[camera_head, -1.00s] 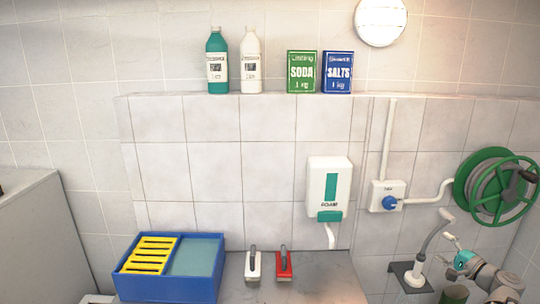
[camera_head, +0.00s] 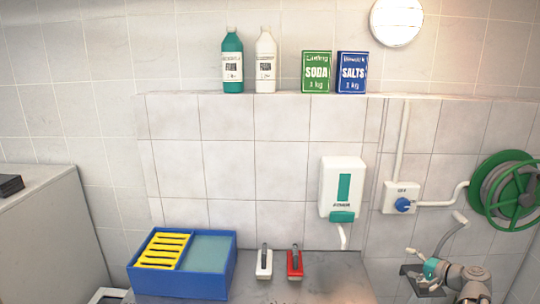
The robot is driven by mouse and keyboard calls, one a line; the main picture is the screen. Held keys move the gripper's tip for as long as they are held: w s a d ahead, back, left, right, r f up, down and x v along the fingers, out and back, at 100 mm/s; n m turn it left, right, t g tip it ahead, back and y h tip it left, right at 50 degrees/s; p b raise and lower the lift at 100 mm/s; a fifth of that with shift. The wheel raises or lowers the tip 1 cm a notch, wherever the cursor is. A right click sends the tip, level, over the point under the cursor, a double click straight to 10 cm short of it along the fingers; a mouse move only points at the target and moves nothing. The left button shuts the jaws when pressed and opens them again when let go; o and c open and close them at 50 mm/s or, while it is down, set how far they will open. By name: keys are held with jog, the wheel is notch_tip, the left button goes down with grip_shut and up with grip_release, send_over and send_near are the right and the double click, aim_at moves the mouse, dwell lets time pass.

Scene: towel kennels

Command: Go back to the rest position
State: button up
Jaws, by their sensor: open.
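My gripper (camera_head: 416,270) is at the lower right, at the end of my grey and teal arm (camera_head: 466,276). It is small in the picture and partly mixed with what lies behind it. Its jaws are apart, and I see nothing held between them. The lower part of my arm is cut off by the frame.
A steel counter (camera_head: 335,285) carries a blue tray (camera_head: 180,286), a white-based brush (camera_head: 264,264) and a red one (camera_head: 295,263). A foam dispenser (camera_head: 342,187), valve box (camera_head: 401,199) and green hose reel (camera_head: 508,190) are on the wall. Bottles and boxes stand on the ledge (camera_head: 200,94).

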jog(key=s+a+f+n+g+h, duration=0.2)
jog(key=s+a+f+n+g, duration=0.1)
jog(key=a, duration=0.5)
jog(key=s+a+f+n+g+h, duration=0.2)
jog(key=a+f+g, duration=0.3)
jog(key=a, duration=0.4)
jog(key=s+a+f+n+g+h, duration=0.2)
jog(key=s+a+f+n+g, duration=0.1)
jog(key=a, duration=0.5)
jog(key=shift+s+a+f+n+g+h, duration=0.2)
jog(key=shift+s+f+n, duration=0.15)
jog(key=shift+f+n, duration=0.15)
jog(key=shift+s+a+f+n+g+h, duration=0.1)
jog(key=shift+s+f+n+g, duration=0.1)
jog(key=shift+s+f+n, duration=0.2)
jog(key=shift+s+a+f+n+h, duration=0.1)
jog(key=shift+s+a+n+h, duration=0.2)
jog(key=shift+s+a+h, duration=0.35)
jog(key=shift+w+d, duration=0.1)
jog(key=shift+d, duration=0.05)
